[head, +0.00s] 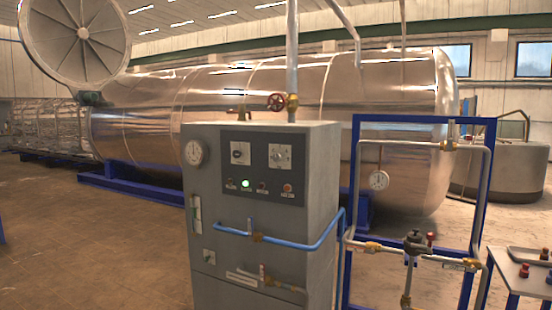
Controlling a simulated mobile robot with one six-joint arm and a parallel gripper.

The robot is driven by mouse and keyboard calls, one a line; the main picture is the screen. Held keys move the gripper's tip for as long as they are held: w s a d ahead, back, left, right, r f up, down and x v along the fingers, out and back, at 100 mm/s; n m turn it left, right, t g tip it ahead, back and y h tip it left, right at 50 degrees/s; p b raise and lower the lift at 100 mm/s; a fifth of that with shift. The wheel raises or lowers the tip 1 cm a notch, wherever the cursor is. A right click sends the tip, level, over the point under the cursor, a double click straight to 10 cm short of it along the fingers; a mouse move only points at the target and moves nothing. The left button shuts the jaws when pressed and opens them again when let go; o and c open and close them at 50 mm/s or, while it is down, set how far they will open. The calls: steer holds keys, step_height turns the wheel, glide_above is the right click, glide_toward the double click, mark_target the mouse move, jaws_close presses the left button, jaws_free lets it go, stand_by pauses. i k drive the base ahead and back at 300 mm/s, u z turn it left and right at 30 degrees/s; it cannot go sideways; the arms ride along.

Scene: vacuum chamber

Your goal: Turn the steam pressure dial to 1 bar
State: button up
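A grey control cabinet (258,235) stands in the middle of the head view. A lit green lamp (245,184) is below the dials. My gripper is not in view.
Blue pipe (290,245) juts from the cabinet front. A blue frame (474,215) with valves and a small table (518,279) stand right. A large metal tank (270,95) lies behind. Floor at left is clear.

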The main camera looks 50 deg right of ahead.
mark_target(277, 158)
steer(key=z, duration=0.4)
steer(key=i, duration=1.05)
steer(key=u, duration=0.25)
